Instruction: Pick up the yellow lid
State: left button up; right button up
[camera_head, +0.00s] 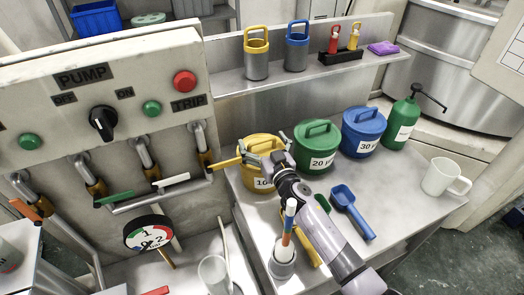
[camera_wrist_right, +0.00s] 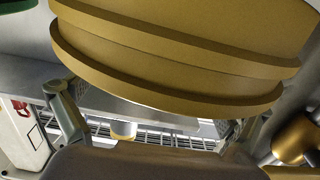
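The yellow lid (camera_head: 259,139) sits on the yellow bucket (camera_head: 257,182) labelled 10 on the metal bench; my gripper hides part of it. My right gripper (camera_head: 267,156) is at the lid's near side, with its fingers spread. In the right wrist view the yellow lid (camera_wrist_right: 175,62) fills the upper middle, and the fingers of my right gripper (camera_wrist_right: 150,118) stand far apart with nothing visibly clamped between them. I cannot tell whether they touch the lid. My left gripper is not in view.
Right of it stand a green bucket (camera_head: 317,146), a blue bucket (camera_head: 363,132) and a green pump can (camera_head: 401,124). A shelf (camera_head: 310,71) runs behind.

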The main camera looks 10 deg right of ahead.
jog(key=c, duration=1.2)
